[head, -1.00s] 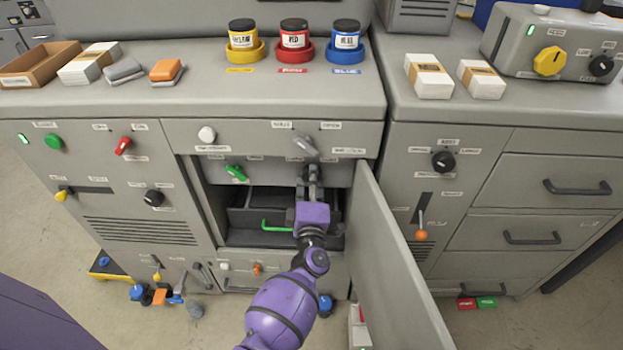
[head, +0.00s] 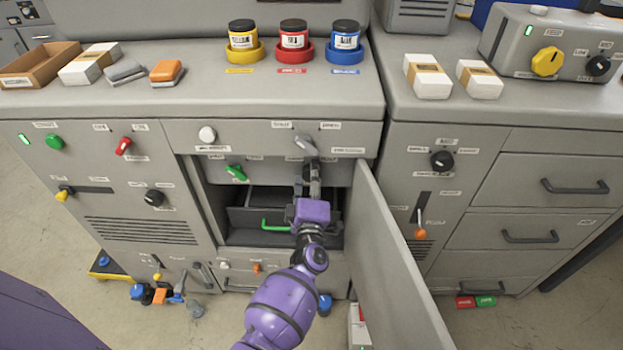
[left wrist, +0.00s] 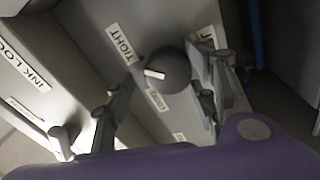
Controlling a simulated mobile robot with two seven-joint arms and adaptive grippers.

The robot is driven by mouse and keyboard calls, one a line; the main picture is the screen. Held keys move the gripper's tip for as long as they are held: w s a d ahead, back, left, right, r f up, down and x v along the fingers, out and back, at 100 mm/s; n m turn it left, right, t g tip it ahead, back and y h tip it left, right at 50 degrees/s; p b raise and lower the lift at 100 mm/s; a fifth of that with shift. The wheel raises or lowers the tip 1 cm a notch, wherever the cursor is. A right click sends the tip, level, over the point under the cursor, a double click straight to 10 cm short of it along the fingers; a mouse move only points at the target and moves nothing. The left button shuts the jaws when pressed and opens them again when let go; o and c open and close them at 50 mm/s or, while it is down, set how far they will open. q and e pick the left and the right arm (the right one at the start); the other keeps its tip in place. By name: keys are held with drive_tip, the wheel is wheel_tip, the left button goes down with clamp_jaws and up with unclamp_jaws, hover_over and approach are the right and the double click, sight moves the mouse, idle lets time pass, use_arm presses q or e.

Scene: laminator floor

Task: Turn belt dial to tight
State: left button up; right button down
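The belt dial (left wrist: 172,70) shows in the left wrist view as a round dark grey knob with a white pointer mark on its left side. A TIGHT label (left wrist: 121,43) is at its upper left, and another label (left wrist: 158,100) sits just below it. My left gripper (left wrist: 168,68) is open, with one finger on each side of the dial; I cannot tell whether they touch it. In the head view my left gripper (head: 308,172) reaches into the top of the open compartment and hides the dial. My right gripper is not in view.
An open door (head: 395,270) stands right of the arm. A grey lever (head: 305,143) is just above the gripper. Ink jars (head: 294,40) stand on the counter above.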

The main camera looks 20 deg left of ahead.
use_arm(q)
drive_tip(key=shift+a+f, duration=0.1)
drive_tip(key=v, duration=1.2)
idle(0.4)
